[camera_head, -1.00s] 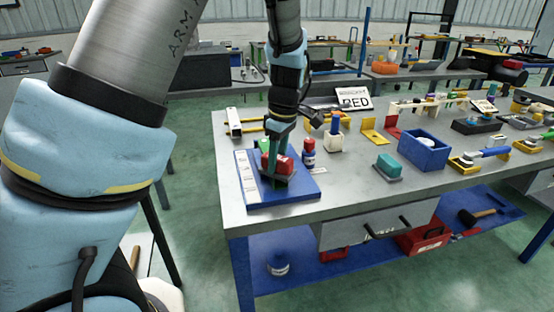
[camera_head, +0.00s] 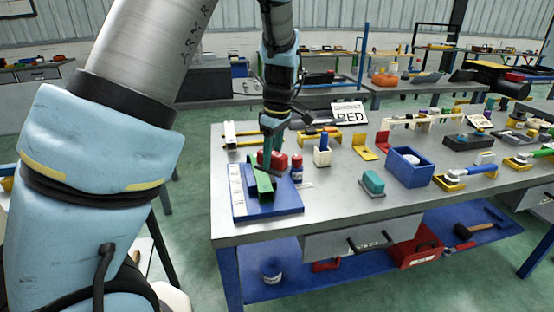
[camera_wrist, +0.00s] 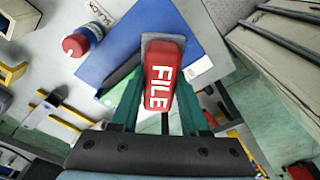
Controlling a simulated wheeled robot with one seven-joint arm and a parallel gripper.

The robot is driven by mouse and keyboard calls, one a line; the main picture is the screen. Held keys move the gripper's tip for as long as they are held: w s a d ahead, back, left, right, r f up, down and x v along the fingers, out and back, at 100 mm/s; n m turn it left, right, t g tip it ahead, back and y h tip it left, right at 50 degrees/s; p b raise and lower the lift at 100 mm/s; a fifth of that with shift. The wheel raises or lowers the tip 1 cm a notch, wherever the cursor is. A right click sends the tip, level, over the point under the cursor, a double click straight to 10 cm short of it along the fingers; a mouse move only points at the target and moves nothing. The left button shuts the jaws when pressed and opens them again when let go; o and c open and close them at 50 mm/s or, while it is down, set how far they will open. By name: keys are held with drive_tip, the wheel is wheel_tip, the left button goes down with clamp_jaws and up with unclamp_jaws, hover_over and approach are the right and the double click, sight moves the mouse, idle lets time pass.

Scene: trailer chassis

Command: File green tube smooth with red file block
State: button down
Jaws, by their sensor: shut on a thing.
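My gripper (camera_head: 272,153) is shut on the red file block (camera_wrist: 163,80), which has white "FILE" lettering and a grey edge at its far end. In the head view the red block (camera_head: 279,161) is at the fingertips, over the back part of the blue board (camera_head: 285,203). The green tube (camera_head: 262,182) is on the board, just in front of and slightly left of the block. From these views I cannot tell whether block and tube touch. In the wrist view the block and fingers hide much of the board, and the tube is not clearly visible.
A red-capped bottle (camera_head: 297,170) stands close to the board's right side. A white holder (camera_head: 322,154), a teal block (camera_head: 373,183) and a blue bin (camera_head: 409,167) are further right. The "RED" sign (camera_head: 349,113) is behind. The grey table (camera_head: 330,205) has clear room at the front.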

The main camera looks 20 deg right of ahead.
drive_tip(key=shift+r+p, duration=0.6)
drive_tip(key=shift+r, duration=0.55)
drive_tip(key=shift+f, duration=0.1)
